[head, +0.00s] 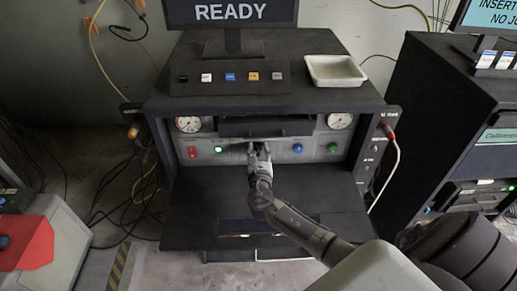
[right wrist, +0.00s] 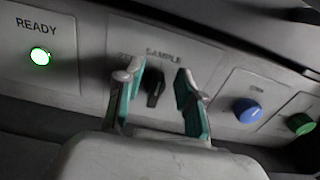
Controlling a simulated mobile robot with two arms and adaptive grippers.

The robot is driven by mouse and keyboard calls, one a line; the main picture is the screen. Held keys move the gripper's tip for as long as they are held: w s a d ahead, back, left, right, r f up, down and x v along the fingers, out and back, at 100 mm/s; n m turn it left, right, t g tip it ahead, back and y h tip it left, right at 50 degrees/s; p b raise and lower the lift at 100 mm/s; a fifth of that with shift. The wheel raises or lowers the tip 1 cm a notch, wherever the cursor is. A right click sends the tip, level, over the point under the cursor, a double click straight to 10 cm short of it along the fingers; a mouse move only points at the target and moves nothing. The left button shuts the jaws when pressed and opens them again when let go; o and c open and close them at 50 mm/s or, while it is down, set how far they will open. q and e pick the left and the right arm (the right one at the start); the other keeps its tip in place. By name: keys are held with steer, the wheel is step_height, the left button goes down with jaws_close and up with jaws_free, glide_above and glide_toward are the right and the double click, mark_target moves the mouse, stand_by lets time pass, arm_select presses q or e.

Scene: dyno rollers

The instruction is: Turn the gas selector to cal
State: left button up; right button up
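The gas selector is a small black knob (right wrist: 154,88) on the grey front panel. In the right wrist view it shows between my right fingers, below the printed word SAMPLE and roughly upright. Part of a label beginning "ZE" shows to its left; no cal label can be read. My right gripper (right wrist: 157,78) is open, with one teal-padded finger on each side of the knob. I see no finger clearly touching it. In the head view my right gripper (head: 259,150) reaches the middle of the panel and hides the knob. My left gripper is not in view.
A lit green READY light (right wrist: 40,56) is left of the selector; a blue knob (right wrist: 247,110) and a green knob (right wrist: 299,124) are to its right. A red switch (head: 192,152) is at the panel's left. A dark shelf (head: 210,195) lies below. A white tray (head: 335,70) stands on top.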

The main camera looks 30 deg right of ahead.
steer(key=shift+w+d, duration=0.1)
jaws_close()
steer(key=shift+f, duration=0.15)
